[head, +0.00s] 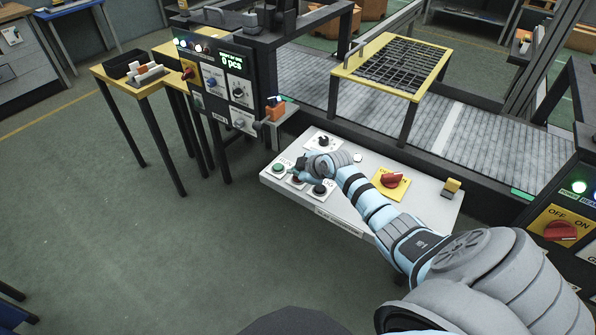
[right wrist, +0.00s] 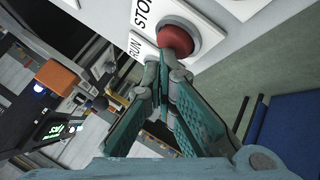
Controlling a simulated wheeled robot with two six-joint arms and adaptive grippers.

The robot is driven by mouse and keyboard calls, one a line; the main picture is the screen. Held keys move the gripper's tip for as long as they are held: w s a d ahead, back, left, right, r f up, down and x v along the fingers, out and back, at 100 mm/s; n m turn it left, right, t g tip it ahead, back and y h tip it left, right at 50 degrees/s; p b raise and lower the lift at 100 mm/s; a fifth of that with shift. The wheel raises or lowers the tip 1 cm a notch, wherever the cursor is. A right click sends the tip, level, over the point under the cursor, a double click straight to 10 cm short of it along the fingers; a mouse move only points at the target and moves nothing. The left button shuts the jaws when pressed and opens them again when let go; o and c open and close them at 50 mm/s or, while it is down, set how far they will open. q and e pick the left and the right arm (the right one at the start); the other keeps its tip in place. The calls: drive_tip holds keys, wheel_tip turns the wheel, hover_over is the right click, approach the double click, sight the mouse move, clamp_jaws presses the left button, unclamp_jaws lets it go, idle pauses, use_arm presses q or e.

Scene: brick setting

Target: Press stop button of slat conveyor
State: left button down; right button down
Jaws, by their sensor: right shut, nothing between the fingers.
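The slat conveyor (head: 465,132) runs across the right half of the head view. In front of it is a pale control panel (head: 345,206) with a green button (head: 278,169) at its left end. The red stop button (head: 298,181) is mostly hidden under my right gripper (head: 305,172). My right gripper (right wrist: 162,68) is shut and empty, fingertips at the button's lower edge. I cannot tell whether they touch it. My left gripper is not in view.
A black control box (head: 215,85) stands behind on the left. A yellow guard with a mesh top (head: 398,65) spans the conveyor. The floor left is clear.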

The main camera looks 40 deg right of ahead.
drive_tip(key=shift+r+p, duration=0.35)
drive_tip(key=shift+r, duration=0.25)
wheel_tip(320, 180, up, 5)
drive_tip(key=p, duration=0.4)
drive_tip(key=shift+r+p, duration=0.1)
drive_tip(key=shift+p, duration=0.3)
